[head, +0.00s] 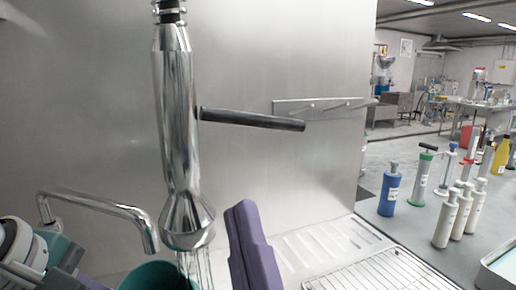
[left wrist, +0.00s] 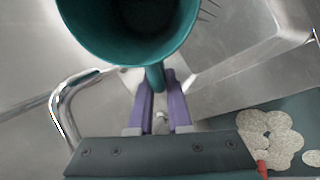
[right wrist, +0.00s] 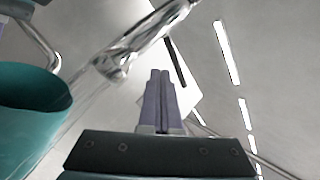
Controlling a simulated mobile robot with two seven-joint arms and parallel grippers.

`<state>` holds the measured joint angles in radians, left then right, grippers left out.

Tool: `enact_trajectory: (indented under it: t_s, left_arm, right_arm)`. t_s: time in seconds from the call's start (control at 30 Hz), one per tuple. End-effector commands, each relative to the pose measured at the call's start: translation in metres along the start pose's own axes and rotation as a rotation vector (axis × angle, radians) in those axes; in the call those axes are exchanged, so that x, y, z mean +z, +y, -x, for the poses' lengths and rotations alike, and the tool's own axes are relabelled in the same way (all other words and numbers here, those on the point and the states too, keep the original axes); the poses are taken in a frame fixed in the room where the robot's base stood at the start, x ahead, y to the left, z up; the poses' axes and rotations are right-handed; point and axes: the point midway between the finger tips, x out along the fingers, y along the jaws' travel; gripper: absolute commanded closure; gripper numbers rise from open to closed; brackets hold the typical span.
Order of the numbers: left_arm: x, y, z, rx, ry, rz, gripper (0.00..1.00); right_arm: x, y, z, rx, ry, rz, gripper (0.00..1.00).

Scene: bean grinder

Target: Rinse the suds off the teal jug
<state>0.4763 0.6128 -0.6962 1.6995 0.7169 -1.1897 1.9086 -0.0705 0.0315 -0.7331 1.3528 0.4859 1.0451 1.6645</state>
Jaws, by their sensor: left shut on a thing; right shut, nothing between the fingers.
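The teal jug (head: 153,277) shows at the bottom of the head view, mostly cut off. In the left wrist view the jug (left wrist: 128,35) is seen at its open mouth, with a dark interior. My left gripper (left wrist: 160,95) is shut on its handle (left wrist: 155,77). The chrome spray head (head: 187,220) hangs over the jug, with thin streams of water falling from it. Its black lever (head: 255,119) sticks out to the right. My right gripper (head: 243,215) is shut and empty, right of the spray head; its fingers also show together in the right wrist view (right wrist: 160,85). No suds can be made out.
A bent chrome spout (head: 105,206) is left of the spray head. A wire rack (head: 370,272) lies to the right. Several bottles, including a blue one (head: 390,190), stand on the counter beyond. Pale round pieces (left wrist: 270,135) lie at lower right in the left wrist view.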

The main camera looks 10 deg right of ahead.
Motion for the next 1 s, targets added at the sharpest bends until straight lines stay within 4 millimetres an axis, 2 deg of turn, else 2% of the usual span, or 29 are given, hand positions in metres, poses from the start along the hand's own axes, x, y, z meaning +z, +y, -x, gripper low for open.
enact_trajectory:
  t_s: [0.1, 0.2, 0.4, 0.5, 0.67, 0.77, 1.0]
  left_arm:
    - [0.000, 0.000, 0.000, 0.001, 0.000, 0.000, 1.00]
    - [0.000, 0.000, 0.000, 0.001, 0.000, 0.000, 1.00]
    - [0.000, 0.000, 0.000, 0.001, 0.000, 0.000, 1.00]
    - [0.000, 0.000, 0.000, 0.001, 0.000, 0.000, 1.00]
    - [0.000, 0.000, 0.000, 0.001, 0.000, 0.000, 1.00]
    - [0.000, 0.000, 0.000, 0.001, 0.000, 0.000, 1.00]
    - [0.000, 0.000, 0.000, 0.001, 0.000, 0.000, 1.00]
  right_arm:
    - [-0.011, 0.011, 0.000, -0.007, 0.005, -0.330, 1.00]
    - [-0.022, 0.017, 0.001, -0.018, 0.009, -0.582, 1.00]
    - [-0.041, 0.019, 0.001, -0.042, 0.007, -0.928, 1.00]
    - [-0.046, 0.019, 0.001, -0.050, 0.004, -1.020, 1.00]
    - [-0.049, 0.018, -0.006, -0.056, 0.000, -1.075, 1.00]
    - [-0.049, 0.017, -0.019, -0.057, -0.001, -1.077, 1.00]
    - [-0.050, 0.015, -0.069, -0.057, -0.003, -1.076, 1.00]
